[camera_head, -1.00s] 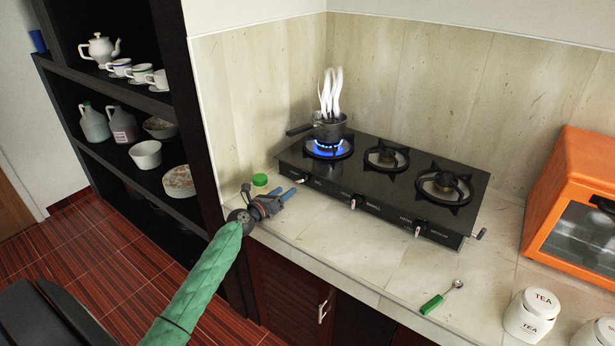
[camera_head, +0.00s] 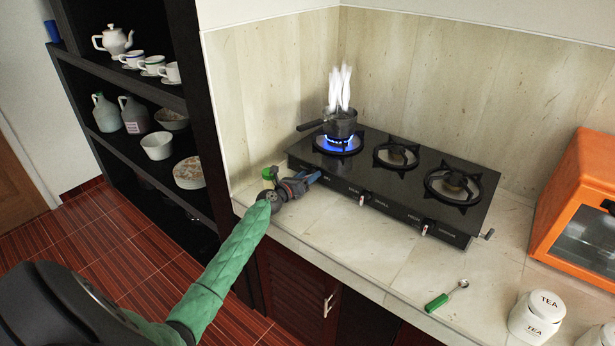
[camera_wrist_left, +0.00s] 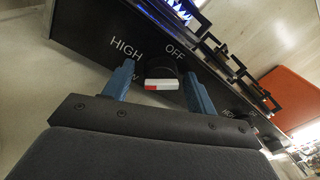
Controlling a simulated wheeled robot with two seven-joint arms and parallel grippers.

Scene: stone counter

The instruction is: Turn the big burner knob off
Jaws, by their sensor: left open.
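The black stove (camera_head: 440,222) stands on the counter with three burners. The left burner (camera_head: 338,145) has a blue flame under a steaming dark pot (camera_head: 341,123). My left gripper (camera_head: 312,178) is at the front left of the stove and covers the left knob in the head view. In the left wrist view, the knob (camera_wrist_left: 162,84), a white bar with a red end on a black dial, lies between the two open blue fingers (camera_wrist_left: 160,88). HIGH and OFF are lettered on the panel around it. I cannot tell whether the fingers touch it. My right gripper is out of view.
A middle knob (camera_head: 363,198) and a right knob (camera_head: 427,226) are on the same front panel. A green-lidded jar (camera_head: 267,173) stands close by my left gripper. A green-handled spoon (camera_head: 446,296), white tea canister (camera_head: 537,316) and orange oven (camera_head: 578,205) are to the right.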

